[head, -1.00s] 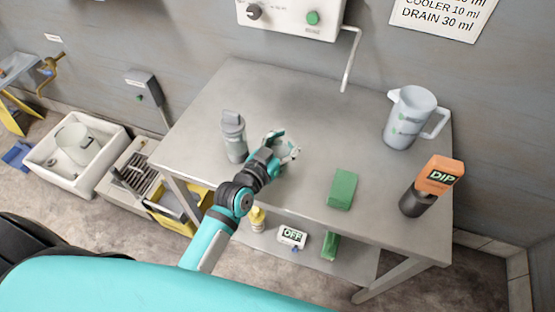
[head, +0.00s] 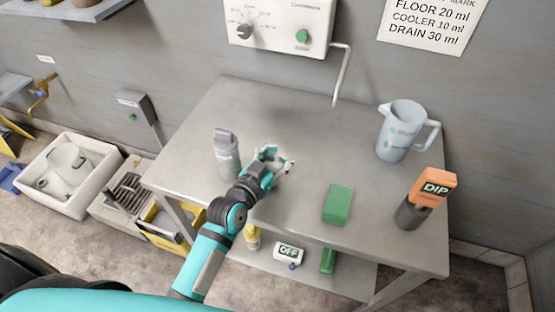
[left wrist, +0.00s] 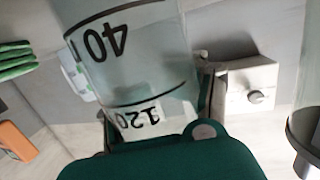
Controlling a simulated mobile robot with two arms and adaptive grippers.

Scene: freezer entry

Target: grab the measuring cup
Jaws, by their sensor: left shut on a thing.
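A small clear measuring cup (left wrist: 140,55) with dark 40 and 120 marks fills the top middle of the left wrist view. My left gripper (left wrist: 163,108) has a finger on each side of it and is shut on it. In the head view my left gripper (head: 272,163) is over the steel table, right of the grey bottle, and largely hides the cup. I cannot tell whether the cup touches the table. A larger measuring jug (head: 401,135) with a handle stands at the table's back right. My right gripper is not in view.
On the steel table (head: 300,125), a grey bottle (head: 227,160) stands close left of my gripper. A control box (head: 280,25) and pipe (head: 341,75) are on the wall behind.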

